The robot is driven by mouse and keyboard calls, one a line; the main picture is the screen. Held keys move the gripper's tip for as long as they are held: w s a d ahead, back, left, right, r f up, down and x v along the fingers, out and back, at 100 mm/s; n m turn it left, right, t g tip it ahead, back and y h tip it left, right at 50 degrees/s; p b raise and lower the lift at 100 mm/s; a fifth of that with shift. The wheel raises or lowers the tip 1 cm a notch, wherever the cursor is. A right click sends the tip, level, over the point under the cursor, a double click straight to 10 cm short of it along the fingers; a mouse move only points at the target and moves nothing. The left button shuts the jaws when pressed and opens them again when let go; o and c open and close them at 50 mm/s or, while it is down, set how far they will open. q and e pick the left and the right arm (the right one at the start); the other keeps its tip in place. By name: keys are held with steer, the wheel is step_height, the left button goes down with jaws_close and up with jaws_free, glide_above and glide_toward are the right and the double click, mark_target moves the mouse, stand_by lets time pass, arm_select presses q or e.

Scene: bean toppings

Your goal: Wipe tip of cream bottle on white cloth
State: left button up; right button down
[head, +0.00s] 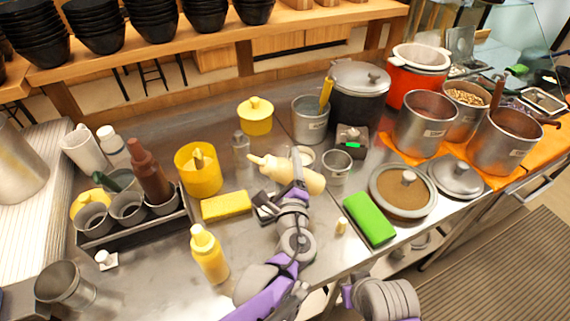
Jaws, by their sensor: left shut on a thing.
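The cream bottle (314,181) is pale cream and held lying almost on its side above the steel counter. Its tip points left, above and to the right of the yellow sponge. My left gripper (298,172) is shut around the bottle's body, and its fingers hide part of it. I cannot pick out the white cloth with certainty. A small white square with a white knob-like thing on it (106,259) lies at the counter's left front. My right arm shows only at the bottom edge, and its gripper is out of view.
A yellow sponge (226,206), a yellow squeeze bottle (209,256) and a yellow pot (199,172) stand near the left arm. A green block (369,219) lies to the right. Metal pots (426,124) fill the right side. A dark caddy (134,228) holds cups and bottles at left.

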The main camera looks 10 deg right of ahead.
mark_target(306, 169)
arm_select(q)
steer(key=d+n, duration=0.1)
steer(key=n, duration=0.1)
steer(key=d+n, duration=0.3)
steer(key=d, duration=0.1)
steer(key=shift+s+f+n+b, duration=0.35)
steer(key=shift+f+n, duration=0.05)
steer(key=n, duration=0.1)
steer(key=r+n+p, duration=0.1)
steer(key=n, duration=0.1)
steer(key=shift+a, duration=0.35)
steer(key=n, duration=0.3)
steer(key=shift+w+a+r+p, duration=0.1)
steer(key=shift+a+r+p, duration=0.25)
steer(key=shift+r, duration=0.05)
steer(key=shift+a+r+n, duration=0.1)
steer(key=shift+a+n, duration=0.05)
steer(key=shift+n, duration=0.65)
steer(key=shift+w+a+f+n+p, duration=0.15)
steer(key=shift+a+n+p, duration=0.2)
steer(key=shift+a+n, duration=0.65)
steer(key=shift+s+a+f+n+p, duration=0.15)
steer(key=shift+a+n+p, duration=0.35)
steer(key=shift+n, duration=0.85)
steer(key=shift+w+a+f+n+p, duration=0.15)
steer(key=shift+a+n+p, duration=0.05)
steer(key=shift+a+n, duration=0.85)
steer(key=shift+d, duration=0.1)
steer(key=shift+f+b, duration=0.65)
steer(key=shift+f, duration=0.35)
